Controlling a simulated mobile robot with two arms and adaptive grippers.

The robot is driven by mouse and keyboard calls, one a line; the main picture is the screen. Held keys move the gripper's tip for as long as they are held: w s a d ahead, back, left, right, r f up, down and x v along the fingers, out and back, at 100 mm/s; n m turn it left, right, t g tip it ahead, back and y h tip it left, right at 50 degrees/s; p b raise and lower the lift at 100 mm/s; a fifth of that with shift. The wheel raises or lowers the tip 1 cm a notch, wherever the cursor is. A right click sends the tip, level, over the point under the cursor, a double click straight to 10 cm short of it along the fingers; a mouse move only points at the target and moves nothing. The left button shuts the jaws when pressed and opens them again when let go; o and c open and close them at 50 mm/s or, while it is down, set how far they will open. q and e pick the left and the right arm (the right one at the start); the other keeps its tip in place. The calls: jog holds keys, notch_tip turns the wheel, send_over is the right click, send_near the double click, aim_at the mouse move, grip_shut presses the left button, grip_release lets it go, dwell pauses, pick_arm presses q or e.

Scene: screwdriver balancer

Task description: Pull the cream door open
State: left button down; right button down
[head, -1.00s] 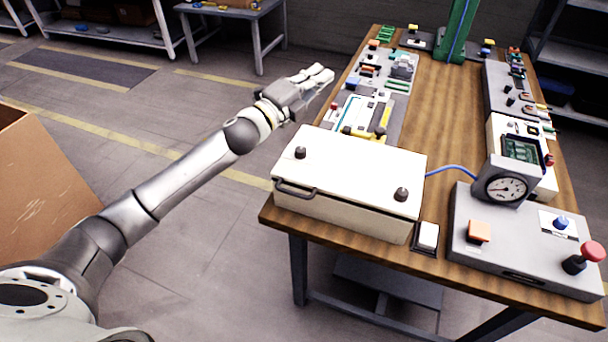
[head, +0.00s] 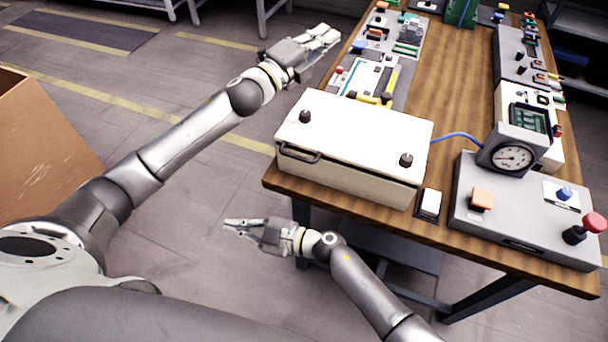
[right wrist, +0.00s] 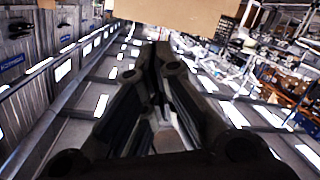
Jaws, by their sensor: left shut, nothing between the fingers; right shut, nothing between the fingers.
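A cream box (head: 345,176) sits at the near left corner of the wooden table. Its cream top panel (head: 353,132) lies flat and closed, with two dark knobs and a dark bar handle (head: 300,152) at its left front edge. My left gripper (head: 330,34) is shut and empty, beyond the box and left of the table, apart from both. My right gripper (head: 228,226) is shut and empty in front of and below the box, clear of the table edge. Its shut fingers also show in the right wrist view (right wrist: 160,50).
Right of the box are a white switch (head: 430,203), a pressure gauge (head: 512,157) and a grey panel with a red button (head: 594,222). Small devices (head: 375,75) stand behind the box. A cardboard box (head: 40,150) stands at the left. The floor between is clear.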

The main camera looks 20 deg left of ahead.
jog(key=s+a+r+n+g+h, duration=0.3)
jog(key=s+n+g+h, duration=0.15)
jog(key=s+n, duration=0.2)
jog(key=s+d+f+n+t+h, duration=0.2)
jog(key=s+d+f+n+h, duration=0.2)
jog(key=d+n+h, duration=0.3)
jog(key=w+d+r+m+t+h, duration=0.1)
jog(key=w+d+r+t+h, duration=0.2)
jog(key=w+r+t, duration=0.35)
jog(key=w+d+r+m+t+h, duration=0.1)
jog(key=w+d+r+t+h, duration=0.2)
jog(key=w+t, duration=0.55)
jog(key=w+d+f, duration=0.1)
jog(key=w, duration=0.8)
jog(key=shift+w+f+y, duration=0.25)
jog(key=shift+w+y, duration=0.1)
jog(key=shift+y, duration=0.1)
jog(key=shift+d+n+g, duration=0.1)
jog(key=shift+n+g, duration=0.15)
